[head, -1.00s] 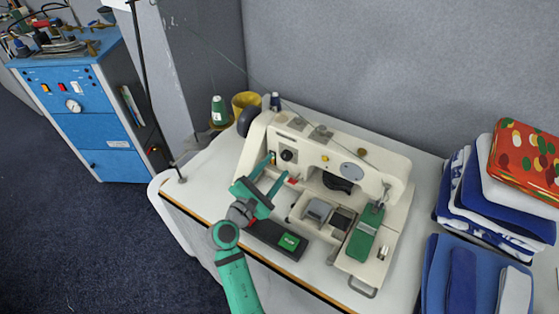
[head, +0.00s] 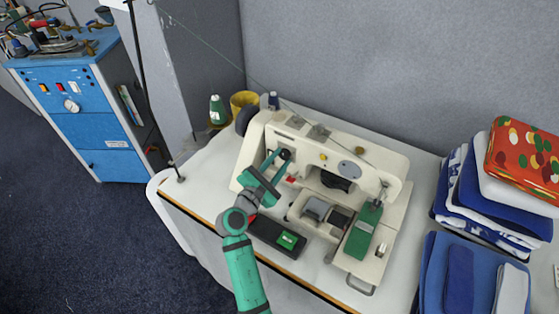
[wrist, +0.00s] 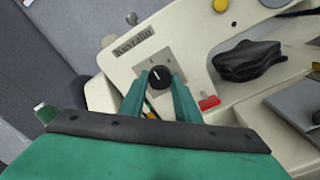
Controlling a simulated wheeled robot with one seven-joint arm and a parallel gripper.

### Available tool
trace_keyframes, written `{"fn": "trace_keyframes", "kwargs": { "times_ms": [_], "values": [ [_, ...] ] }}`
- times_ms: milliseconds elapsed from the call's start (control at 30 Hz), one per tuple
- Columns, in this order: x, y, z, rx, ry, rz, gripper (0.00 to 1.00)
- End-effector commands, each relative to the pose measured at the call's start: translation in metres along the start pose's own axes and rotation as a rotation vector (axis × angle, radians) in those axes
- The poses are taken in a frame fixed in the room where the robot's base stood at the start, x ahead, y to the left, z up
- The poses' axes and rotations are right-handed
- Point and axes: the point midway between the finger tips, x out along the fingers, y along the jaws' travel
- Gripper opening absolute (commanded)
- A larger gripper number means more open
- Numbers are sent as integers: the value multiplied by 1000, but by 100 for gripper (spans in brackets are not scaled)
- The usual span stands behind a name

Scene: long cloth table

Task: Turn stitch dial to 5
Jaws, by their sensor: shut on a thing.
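The sewing machine (head: 310,141) stands on the white table, cream-coloured. Its black stitch dial (wrist: 160,77) is on the front face, with a white pointer line on it. In the head view the dial (head: 285,154) is partly behind my fingers. My gripper (wrist: 160,85) has its two green fingers on either side of the dial and is shut on it. The gripper (head: 277,160) reaches the dial from the front left in the head view. The numbers around the dial are too small to read, so I cannot tell its setting.
A red lever (wrist: 209,103) sits just right of the dial. A yellow button (wrist: 221,5) is above right. A black box with a green label (head: 288,240) lies in front of the machine. Folded blue cloths (head: 475,270) lie at the right.

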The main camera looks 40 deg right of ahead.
Motion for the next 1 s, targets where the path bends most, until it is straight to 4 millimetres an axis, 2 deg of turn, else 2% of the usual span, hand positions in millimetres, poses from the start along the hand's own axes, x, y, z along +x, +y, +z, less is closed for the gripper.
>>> {"fn": "trace_keyframes", "kwargs": {
  "times_ms": [367, 1000],
  "values": [
    [1, 0, 0, 117, -2, 1, 7],
    [0, 2, -1, 697, -11, 12, 7]
  ]
}}
